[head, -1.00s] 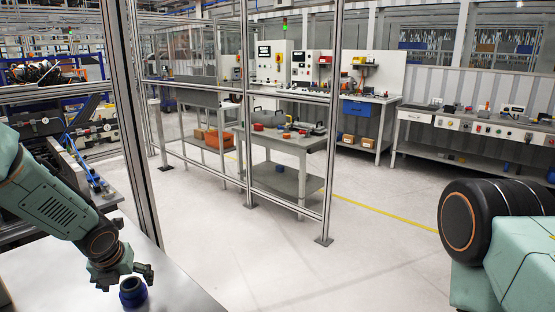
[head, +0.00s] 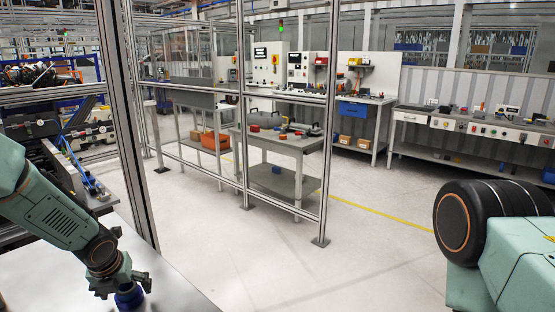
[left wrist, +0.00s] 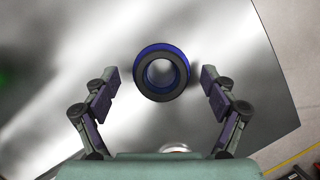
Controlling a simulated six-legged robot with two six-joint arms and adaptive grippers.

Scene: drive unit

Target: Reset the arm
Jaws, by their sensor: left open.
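My left gripper (head: 124,286) points down over the metal table at the lower left of the head view. In the left wrist view its two fingers (left wrist: 158,92) are open, one on each side of a blue and black ring (left wrist: 161,95), with clear gaps between. The ring stands on the table and has an open hole in its middle. In the head view only part of the blue ring (head: 130,299) shows below the gripper. My right gripper is not in view.
The shiny metal table (head: 178,290) around the ring looks mostly clear. A metal frame post (head: 128,130) rises at its far edge. A grey workbench (head: 280,142) with small parts stands behind the frame posts. Open floor (head: 360,265) lies to the right.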

